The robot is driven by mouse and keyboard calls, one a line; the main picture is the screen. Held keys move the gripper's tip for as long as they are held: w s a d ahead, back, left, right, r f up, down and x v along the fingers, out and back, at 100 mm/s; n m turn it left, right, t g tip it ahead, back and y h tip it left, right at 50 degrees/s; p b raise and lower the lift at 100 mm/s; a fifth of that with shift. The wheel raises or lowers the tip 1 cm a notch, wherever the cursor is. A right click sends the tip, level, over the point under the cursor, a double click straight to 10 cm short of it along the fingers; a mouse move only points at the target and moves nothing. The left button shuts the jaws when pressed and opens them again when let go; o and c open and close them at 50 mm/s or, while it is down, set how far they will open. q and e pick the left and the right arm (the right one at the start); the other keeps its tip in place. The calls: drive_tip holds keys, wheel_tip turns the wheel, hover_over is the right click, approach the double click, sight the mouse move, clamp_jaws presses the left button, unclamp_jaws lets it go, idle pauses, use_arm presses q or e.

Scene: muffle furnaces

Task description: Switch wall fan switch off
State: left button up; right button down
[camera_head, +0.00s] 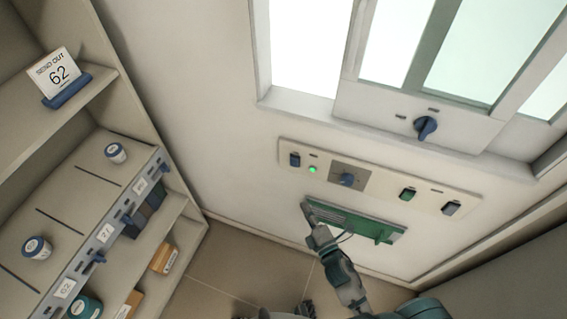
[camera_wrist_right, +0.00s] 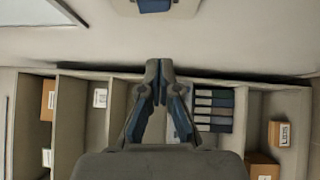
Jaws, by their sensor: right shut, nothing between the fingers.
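A pale switch panel (camera_head: 378,182) is on the wall below the window. It carries a blue rocker switch (camera_head: 295,160) at its left end, with a lit green lamp (camera_head: 312,169) beside it. To the right are a blue knob (camera_head: 347,180), a green rocker (camera_head: 407,194) and a dark rocker (camera_head: 450,208). Labels are too small to read, so I cannot tell which is the fan switch. My right gripper (camera_head: 307,207) is shut and empty, below the left rocker and apart from it. In the wrist view, a blue rocker (camera_wrist_right: 154,5) shows above the shut fingertips (camera_wrist_right: 159,68).
A green rail-like fixture (camera_head: 365,224) sits on the wall beside my right gripper. A shelf unit (camera_head: 95,160) with jars, boxes and number tags stands at the left. The floor (camera_head: 230,265) between is clear.

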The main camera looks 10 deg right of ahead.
drive_tip(key=a+r, duration=0.1)
drive_tip(key=r, duration=0.1)
drive_tip(key=p, duration=0.1)
approach(292, 162)
drive_tip(key=w+a, duration=0.3)
drive_tip(key=a, duration=0.1)
drive_tip(key=w+d, duration=0.2)
drive_tip(key=w, duration=0.1)
drive_tip(key=shift+w+d+r, duration=0.15)
drive_tip(key=shift+d+r, duration=0.1)
drive_tip(key=shift+d, duration=0.2)
drive_tip(key=shift+a, duration=0.25)
drive_tip(key=p, duration=0.1)
drive_tip(key=r+p, duration=0.1)
drive_tip(key=p, duration=0.1)
drive_tip(key=shift+w, duration=0.25)
drive_tip(key=shift+s+d+f, duration=0.1)
drive_tip(key=shift+f, duration=0.1)
use_arm(q)
drive_tip(key=s+a+f, duration=0.2)
drive_tip(key=s+f, duration=0.1)
drive_tip(key=s, duration=0.4)
drive_tip(key=shift+s+b, duration=0.3)
use_arm(e)
drive_tip(key=shift+f, duration=0.1)
